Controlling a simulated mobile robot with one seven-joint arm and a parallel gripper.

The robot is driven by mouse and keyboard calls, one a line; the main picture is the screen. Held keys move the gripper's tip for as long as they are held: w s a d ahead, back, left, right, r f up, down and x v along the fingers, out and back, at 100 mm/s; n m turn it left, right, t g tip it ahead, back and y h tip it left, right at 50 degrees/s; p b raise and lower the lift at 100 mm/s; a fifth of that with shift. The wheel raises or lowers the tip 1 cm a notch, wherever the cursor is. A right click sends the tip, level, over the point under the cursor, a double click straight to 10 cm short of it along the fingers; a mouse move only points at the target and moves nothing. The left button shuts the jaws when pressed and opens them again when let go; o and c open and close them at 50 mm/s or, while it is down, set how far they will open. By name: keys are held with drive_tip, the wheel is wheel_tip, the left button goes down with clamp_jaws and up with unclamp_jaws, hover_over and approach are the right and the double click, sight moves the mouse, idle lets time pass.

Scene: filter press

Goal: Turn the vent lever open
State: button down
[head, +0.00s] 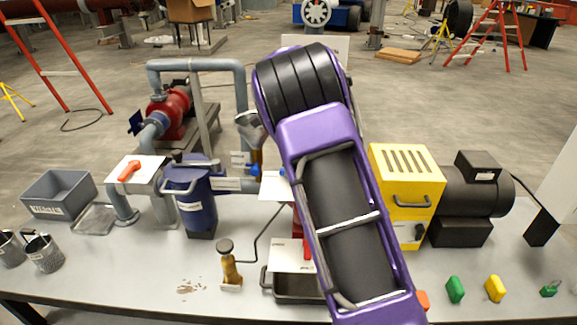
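I cannot tell for sure which part is the vent lever, as the small labels are unreadable. An orange-red lever (130,170) lies on a white plate over the pipe at the left, beside the blue canister (196,200). A narrow red handle (307,249) shows by a white plate (288,257) in the middle, partly behind my purple arm. A small blue part (254,170) shows left of my arm. My arm crosses the bench from the lower right up to the middle.
A brass-coloured tool (229,265) stands in front, near a dark tray (292,286). A yellow box (405,190) and black motor (468,192) stand right. Green (455,289) and yellow (495,288) pieces lie front right.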

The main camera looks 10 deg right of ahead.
drive_tip(key=shift+r, duration=0.1)
idle(0.3)
drive_tip(key=c, duration=0.7)
unclamp_jaws()
wheel_tip(320, 180, up, 17)
drive_tip(key=shift+r, duration=0.15)
